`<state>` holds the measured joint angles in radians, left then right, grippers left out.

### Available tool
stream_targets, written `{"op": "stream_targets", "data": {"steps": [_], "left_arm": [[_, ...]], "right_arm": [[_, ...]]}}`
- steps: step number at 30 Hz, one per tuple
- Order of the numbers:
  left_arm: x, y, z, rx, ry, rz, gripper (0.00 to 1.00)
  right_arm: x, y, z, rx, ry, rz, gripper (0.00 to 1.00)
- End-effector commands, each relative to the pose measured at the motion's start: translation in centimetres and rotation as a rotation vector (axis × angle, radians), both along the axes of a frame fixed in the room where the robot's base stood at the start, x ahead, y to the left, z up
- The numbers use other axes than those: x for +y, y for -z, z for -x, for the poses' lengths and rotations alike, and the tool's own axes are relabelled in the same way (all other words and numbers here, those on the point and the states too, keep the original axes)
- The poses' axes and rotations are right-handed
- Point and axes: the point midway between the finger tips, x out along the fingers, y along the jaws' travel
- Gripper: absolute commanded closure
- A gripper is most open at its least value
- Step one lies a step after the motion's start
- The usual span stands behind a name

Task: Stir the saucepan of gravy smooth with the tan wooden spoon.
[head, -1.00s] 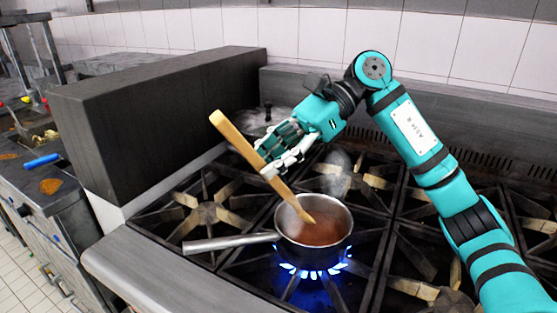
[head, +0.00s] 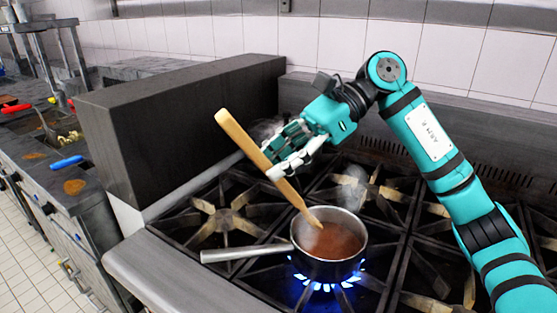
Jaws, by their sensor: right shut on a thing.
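The saucepan (head: 301,262) stands on a lit burner with blue flame under it, its long metal handle (head: 245,253) pointing left. Brown-red gravy (head: 335,242) lies inside it. My right gripper (head: 283,168) is shut on the tan wooden spoon (head: 238,133), above and to the left of the pan. The spoon is tilted, its upper end up at the left and its lower end over the pan's left inner side. I cannot tell how deep the tip sits in the gravy. My left gripper is not in view.
Black burner grates (head: 220,216) surround the pan. A dark upright block (head: 180,135) stands at the stove's left. A counter farther left holds a blue-handled item (head: 67,162) and a red-handled item (head: 14,108).

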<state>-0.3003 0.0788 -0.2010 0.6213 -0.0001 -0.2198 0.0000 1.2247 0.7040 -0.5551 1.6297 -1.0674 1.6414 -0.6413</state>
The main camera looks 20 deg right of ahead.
Motion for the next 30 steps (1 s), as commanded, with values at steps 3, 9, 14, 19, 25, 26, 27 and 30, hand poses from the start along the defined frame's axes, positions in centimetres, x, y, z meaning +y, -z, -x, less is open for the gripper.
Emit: {"op": "stream_targets", "data": {"steps": [3, 9, 14, 19, 25, 26, 27, 30], "left_arm": [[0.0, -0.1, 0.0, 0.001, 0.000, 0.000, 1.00], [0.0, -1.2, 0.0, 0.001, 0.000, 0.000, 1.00], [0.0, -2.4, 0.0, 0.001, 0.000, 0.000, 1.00], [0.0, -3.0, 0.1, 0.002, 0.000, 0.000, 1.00], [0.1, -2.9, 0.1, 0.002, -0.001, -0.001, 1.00], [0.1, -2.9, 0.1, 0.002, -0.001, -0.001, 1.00], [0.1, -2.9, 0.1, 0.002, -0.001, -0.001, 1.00], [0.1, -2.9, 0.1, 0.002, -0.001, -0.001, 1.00]], "right_arm": [[0.0, -0.1, 0.0, 0.000, 0.000, -0.001, 1.00], [0.0, -1.6, 0.0, -0.001, 0.000, -0.001, 1.00], [0.0, -3.2, 0.0, 0.000, 0.000, -0.001, 1.00], [0.0, -4.2, 0.0, 0.001, 0.001, -0.001, 1.00], [0.0, -4.0, 0.0, 0.001, 0.001, -0.001, 1.00], [0.0, -4.0, 0.0, 0.001, 0.001, -0.001, 1.00], [0.0, -4.0, 0.0, 0.001, 0.001, -0.001, 1.00], [0.0, -4.0, 0.0, 0.000, 0.000, -0.001, 1.00]]}}
